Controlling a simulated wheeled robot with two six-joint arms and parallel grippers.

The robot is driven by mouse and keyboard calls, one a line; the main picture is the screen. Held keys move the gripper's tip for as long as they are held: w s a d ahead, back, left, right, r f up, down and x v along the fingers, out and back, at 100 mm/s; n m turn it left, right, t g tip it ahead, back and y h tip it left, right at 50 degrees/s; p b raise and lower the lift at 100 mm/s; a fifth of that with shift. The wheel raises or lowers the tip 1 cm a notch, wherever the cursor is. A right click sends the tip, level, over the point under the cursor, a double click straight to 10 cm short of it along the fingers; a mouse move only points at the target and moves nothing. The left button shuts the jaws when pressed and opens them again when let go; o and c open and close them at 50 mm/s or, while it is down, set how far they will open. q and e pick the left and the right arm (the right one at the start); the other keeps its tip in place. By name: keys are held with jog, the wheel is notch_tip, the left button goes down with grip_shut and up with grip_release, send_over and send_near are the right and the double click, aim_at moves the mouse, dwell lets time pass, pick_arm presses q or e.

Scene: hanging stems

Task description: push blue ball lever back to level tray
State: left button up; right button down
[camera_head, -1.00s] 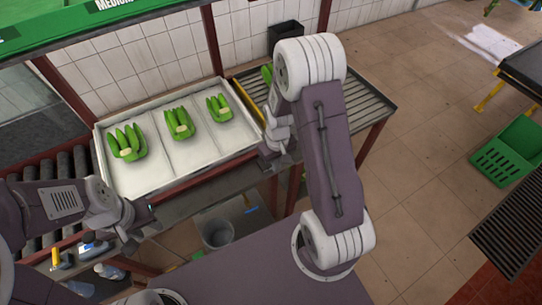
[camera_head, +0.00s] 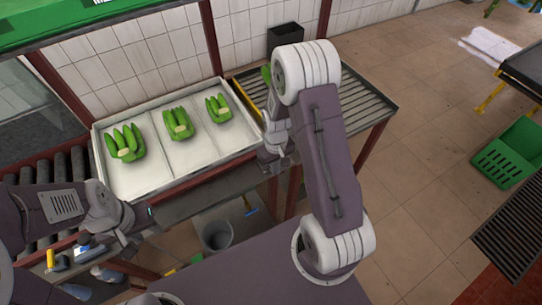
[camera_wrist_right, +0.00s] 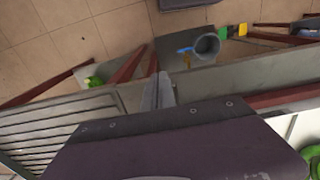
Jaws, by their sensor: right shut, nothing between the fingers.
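The white tray (camera_head: 168,178) has three sections, each with a green banana bunch: left (camera_head: 125,143), middle (camera_head: 178,124) and right (camera_head: 218,108). A small blue piece (camera_head: 250,211) shows low beneath the tray's front; it also shows beside the bucket in the right wrist view (camera_wrist_right: 185,50). I cannot tell whether it is the blue ball lever. My right gripper (camera_head: 268,164) is shut and empty by the tray's front right corner; its fingers show in the wrist view (camera_wrist_right: 159,92). My left gripper (camera_head: 138,240) is in front of the tray's left part; its jaw state is unclear.
A slatted rack (camera_head: 362,98) stands right of the tray, with a black bin (camera_head: 285,38) behind it. Bottles and tools lie on a lower shelf at left. A green crate (camera_head: 507,152) is far right.

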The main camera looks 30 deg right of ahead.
jog(key=shift+w+a, duration=0.1)
jog(key=shift+w, duration=1.05)
jog(key=shift+w+a+p, duration=0.15)
jog(key=shift+w, duration=1.35)
jog(key=shift+w+a+p, duration=0.1)
jog(key=shift+w+p, duration=0.05)
jog(key=shift+w, duration=1.3)
jog(key=shift+s, duration=0.5)
jog(key=shift+r, duration=0.1)
notch_tip(320, 180, up, 10)
jog(key=p, duration=0.8)
jog(key=shift+s, duration=0.15)
jog(key=shift+f, duration=0.2)
